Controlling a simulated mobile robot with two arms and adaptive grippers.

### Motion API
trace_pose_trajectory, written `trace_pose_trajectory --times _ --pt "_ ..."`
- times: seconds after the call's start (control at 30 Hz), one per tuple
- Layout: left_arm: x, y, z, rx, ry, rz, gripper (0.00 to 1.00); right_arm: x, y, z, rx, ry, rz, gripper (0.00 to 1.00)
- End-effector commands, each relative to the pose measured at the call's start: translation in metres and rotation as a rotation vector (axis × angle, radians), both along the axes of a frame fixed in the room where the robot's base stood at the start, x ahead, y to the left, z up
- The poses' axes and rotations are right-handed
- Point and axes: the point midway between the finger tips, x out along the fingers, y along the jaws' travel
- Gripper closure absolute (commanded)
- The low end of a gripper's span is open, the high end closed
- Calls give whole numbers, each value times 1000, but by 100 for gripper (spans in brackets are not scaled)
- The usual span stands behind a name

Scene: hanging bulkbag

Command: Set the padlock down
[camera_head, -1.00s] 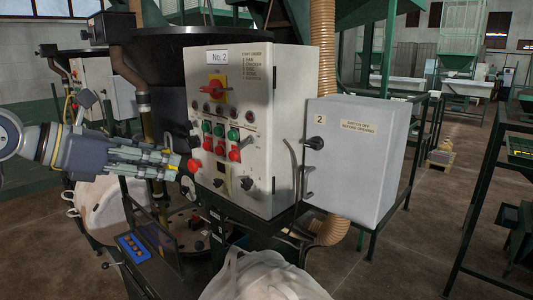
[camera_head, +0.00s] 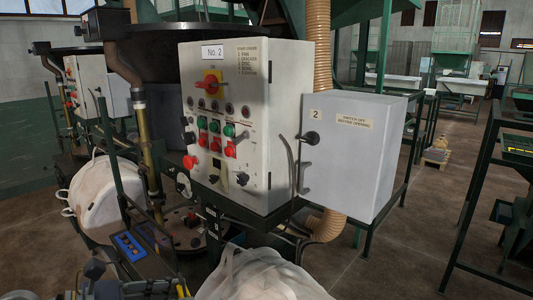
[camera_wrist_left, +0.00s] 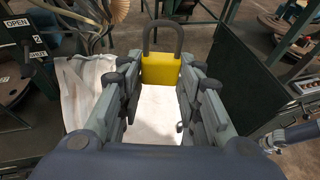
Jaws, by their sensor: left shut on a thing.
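The padlock (camera_wrist_left: 160,72) has a yellow body and a dark grey shackle. In the left wrist view it stands upright, shackle up, between the fingertips of my left gripper (camera_wrist_left: 160,64). The gripper is shut on it, with the fingers along both sides of its body. White bag fabric shows behind and below the padlock; I cannot tell how far below. In the head view only a part of my left arm shows at the bottom left, and the padlock is not visible there. My right gripper is not in view.
The No. 2 control panel (camera_head: 232,125) and the grey box (camera_head: 355,150) stand in the middle. A white bulk bag (camera_head: 262,275) is below them at the bottom edge. Another white bag (camera_head: 100,195) hangs at the left.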

Motion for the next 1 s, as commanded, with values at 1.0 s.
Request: trace_pose_trajectory --times 1.0 --pt "-55 12 -58 29 9 33 100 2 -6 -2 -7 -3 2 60"
